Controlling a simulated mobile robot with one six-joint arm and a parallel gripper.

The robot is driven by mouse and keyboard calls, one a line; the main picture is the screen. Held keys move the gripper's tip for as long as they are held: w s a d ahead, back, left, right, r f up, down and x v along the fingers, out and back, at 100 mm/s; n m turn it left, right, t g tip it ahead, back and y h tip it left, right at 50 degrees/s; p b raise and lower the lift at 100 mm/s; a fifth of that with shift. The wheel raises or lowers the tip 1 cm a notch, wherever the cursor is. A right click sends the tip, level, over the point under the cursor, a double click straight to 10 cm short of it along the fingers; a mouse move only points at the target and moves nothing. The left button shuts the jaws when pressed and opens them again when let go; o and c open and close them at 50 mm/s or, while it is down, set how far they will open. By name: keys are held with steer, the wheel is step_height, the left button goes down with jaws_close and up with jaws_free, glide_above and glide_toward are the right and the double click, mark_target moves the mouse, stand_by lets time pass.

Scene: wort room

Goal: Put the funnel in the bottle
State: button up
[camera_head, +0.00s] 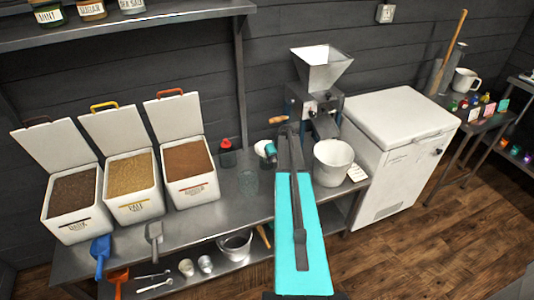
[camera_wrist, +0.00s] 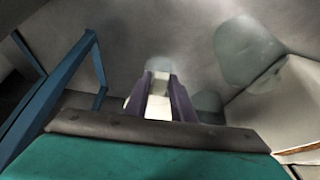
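My gripper (camera_wrist: 160,84) points down the picture's middle in the wrist view, its two dark purple fingers a little apart. A white thing (camera_wrist: 158,106) fills the gap between them and shows past the left finger; it looks like the funnel, held by its edge, though its shape is mostly hidden. In the head view a small white round piece (camera_head: 262,148) shows at my arm's end, above the metal table. Blurred glass shapes (camera_wrist: 245,50) also show in the wrist view.
A mill with a hopper (camera_head: 322,70) and a white bucket (camera_head: 333,162) stand right of my gripper. Three open grain bins (camera_head: 190,172) and a red-topped jar (camera_head: 226,152) stand left. A white chest (camera_head: 398,145) is beyond the table (camera_head: 215,218). Scoops lie at the front.

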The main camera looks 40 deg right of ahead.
jaws_close()
steer(key=shift+r, duration=0.1)
steer(key=shift+r+p, duration=0.95)
steer(key=shift+r, duration=1.95)
steer(key=shift+c, duration=1)
jaws_free()
jaws_close()
